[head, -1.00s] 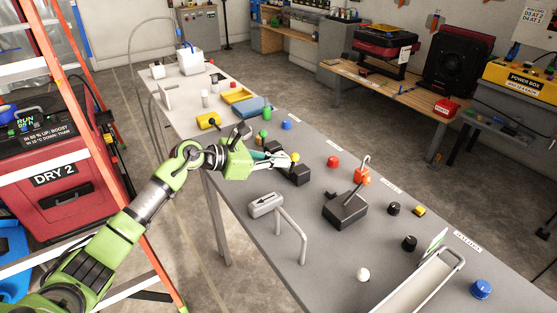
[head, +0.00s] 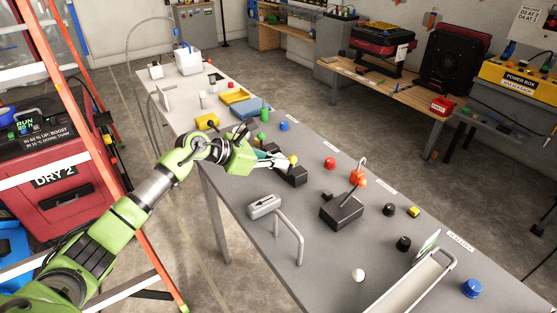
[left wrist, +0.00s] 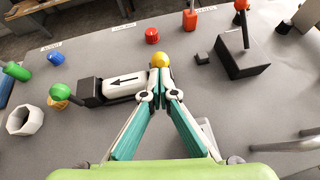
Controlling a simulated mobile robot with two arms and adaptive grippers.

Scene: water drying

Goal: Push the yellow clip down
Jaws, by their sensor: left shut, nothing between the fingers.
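A round yellow knob (head: 293,160), the likeliest match for the yellow clip, shows beside a black block (head: 297,175) on the grey table. My left gripper (head: 284,163) reaches in from the left with its fingers shut and empty, the tips close to the knob. In the left wrist view, the yellow knob (left wrist: 160,59) is just beyond the fingertips (left wrist: 160,78). I cannot tell whether they touch. The fingers hide what is under the knob. My right gripper is not in view.
A black box with a lever (head: 341,212) and a red knob (head: 330,163) lie to the right. A ladder (head: 100,160) stands left of the table.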

